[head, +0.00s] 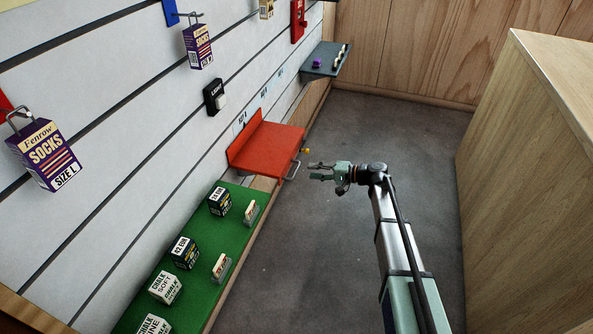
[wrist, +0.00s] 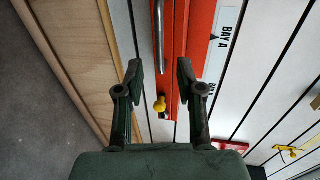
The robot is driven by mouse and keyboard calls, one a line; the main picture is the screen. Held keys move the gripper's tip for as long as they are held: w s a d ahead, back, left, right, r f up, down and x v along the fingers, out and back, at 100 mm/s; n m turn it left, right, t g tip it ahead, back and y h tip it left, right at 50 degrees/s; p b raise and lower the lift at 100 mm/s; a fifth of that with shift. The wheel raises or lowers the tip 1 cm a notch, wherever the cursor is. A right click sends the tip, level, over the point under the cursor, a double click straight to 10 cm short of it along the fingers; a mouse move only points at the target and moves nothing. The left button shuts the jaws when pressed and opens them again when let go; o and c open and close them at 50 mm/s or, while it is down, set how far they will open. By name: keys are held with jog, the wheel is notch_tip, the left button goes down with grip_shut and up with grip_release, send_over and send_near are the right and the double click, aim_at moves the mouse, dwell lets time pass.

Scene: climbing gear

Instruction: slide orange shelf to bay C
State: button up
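The orange shelf (head: 268,144) sits on the slatted wall, with a metal bar handle (head: 293,171) on its front edge and a small yellow knob (head: 307,151) at its far front corner. My gripper (head: 311,172) is to the right of the handle, apart from it by a small gap. In the wrist view my gripper (wrist: 159,78) is open and empty. The shelf (wrist: 199,35), the handle (wrist: 158,35) and the yellow knob (wrist: 160,103) show beyond the fingers.
More small bay labels run along the wall beyond the shelf. A grey-blue shelf (head: 325,61) with small items is farther along. A green shelf (head: 190,262) with several boxes is nearer. A wooden counter (head: 530,130) stands at right. Floor (head: 400,130) between is clear.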

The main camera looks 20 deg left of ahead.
aim_at(296, 169)
jog(key=x, duration=0.7)
jog(key=shift+a+f, duration=0.1)
jog(key=shift+a, duration=0.2)
grip_shut()
